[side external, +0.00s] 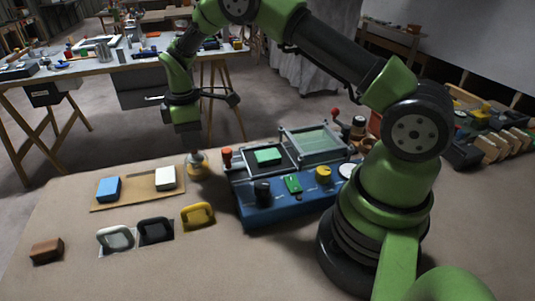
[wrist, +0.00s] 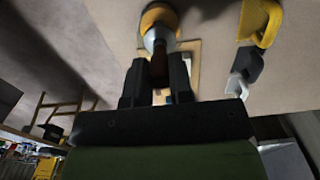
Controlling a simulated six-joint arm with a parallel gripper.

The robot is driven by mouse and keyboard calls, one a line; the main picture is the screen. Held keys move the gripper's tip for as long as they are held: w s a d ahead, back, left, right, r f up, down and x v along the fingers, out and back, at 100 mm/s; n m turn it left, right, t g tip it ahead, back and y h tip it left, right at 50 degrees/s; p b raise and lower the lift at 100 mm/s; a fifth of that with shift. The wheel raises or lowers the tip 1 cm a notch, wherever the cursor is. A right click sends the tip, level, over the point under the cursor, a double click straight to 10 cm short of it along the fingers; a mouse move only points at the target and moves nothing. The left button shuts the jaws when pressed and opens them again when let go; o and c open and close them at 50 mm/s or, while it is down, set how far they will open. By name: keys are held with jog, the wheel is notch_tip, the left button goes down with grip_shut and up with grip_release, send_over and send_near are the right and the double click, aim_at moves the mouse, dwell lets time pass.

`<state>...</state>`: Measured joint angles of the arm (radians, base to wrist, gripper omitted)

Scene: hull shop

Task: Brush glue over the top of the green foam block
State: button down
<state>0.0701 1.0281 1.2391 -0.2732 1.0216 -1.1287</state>
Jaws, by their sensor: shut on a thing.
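The green foam block (side external: 268,157) lies on a dark bed in the blue fixture (side external: 272,213), its top facing up. My gripper (side external: 187,134) is to the left of the fixture, above the orange pot (side external: 198,172). In the wrist view my gripper (wrist: 158,72) is shut on a dark brown handle (wrist: 159,66), which looks like the brush's. A pale grey flared part (wrist: 156,39) lies beyond the handle, against the orange pot (wrist: 158,17). I cannot tell whether the brush is in the pot or just above it. The bristles are hidden.
A blue block (side external: 108,189) and a white block (side external: 165,178) sit on a tan board (side external: 128,200). White (side external: 115,238), black (side external: 155,230) and yellow (side external: 198,216) handled pieces and a brown block (side external: 47,250) lie in front. A raised frame (side external: 318,142) stands behind the foam.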

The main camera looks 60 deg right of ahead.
dwell(0.6)
jog(key=shift+r, duration=3.5)
jog(key=shift+d, duration=0.1)
jog(key=shift+s+d+m, duration=0.25)
jog(key=shift+m, duration=0.15)
jog(key=shift+s+d+f+m, duration=0.75)
jog(key=shift+s+d+m, duration=0.9)
jog(key=shift+m, duration=1.2)
jog(key=shift+s+d+f+m, duration=0.75)
jog(key=shift+s+d+m, duration=0.4)
jog(key=shift+s+m, duration=1.4)
jog(key=shift+s+d+f+m, duration=0.75)
jog(key=shift+s+d+m, duration=0.7)
jog(key=shift+m, duration=1.75)
jog(key=shift+f, duration=0.25)
